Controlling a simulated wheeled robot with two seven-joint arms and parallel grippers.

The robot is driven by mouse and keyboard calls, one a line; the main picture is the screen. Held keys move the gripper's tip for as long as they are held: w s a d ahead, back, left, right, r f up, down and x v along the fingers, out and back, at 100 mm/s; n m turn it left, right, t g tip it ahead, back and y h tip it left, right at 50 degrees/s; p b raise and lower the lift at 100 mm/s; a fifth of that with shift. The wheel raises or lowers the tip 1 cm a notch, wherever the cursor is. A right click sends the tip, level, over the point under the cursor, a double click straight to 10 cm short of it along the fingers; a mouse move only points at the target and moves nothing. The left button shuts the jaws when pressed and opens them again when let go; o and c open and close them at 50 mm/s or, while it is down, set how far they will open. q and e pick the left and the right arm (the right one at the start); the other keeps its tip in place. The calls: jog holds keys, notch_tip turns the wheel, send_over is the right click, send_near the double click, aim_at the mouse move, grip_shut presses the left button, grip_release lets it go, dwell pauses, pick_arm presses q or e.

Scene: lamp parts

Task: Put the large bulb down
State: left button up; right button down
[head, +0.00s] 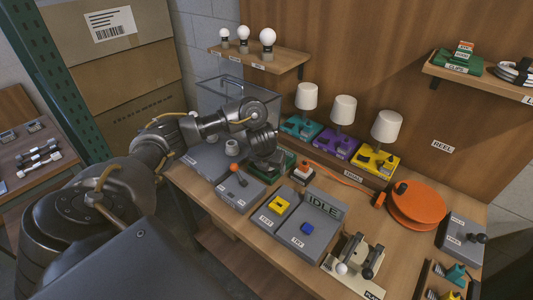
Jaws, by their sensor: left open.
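Three white bulbs with dark bases stand upright on the small wall shelf (285,62), rising in size from left to right. The largest bulb (267,38) is at the right of the row, above a small label. My left gripper (266,156) is over the left part of the workbench, well below and apart from that shelf. It is open, and I see no bulb in it; the arm and gripper hide part of the bench there. My right gripper is not in view.
A clear box (225,90) stands behind my left arm. Three lamps with white shades, on teal, purple (336,143) and yellow bases, line the back. Grey panels (307,228), an orange reel (416,205) and a small fixture (352,262) fill much of the bench.

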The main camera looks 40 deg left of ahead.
pick_arm(q)
jog(key=p+v, duration=0.5)
jog(key=v, duration=0.7)
jog(key=shift+w+a, duration=0.15)
jog(key=shift+w, duration=0.05)
jog(key=shift+r, duration=0.1)
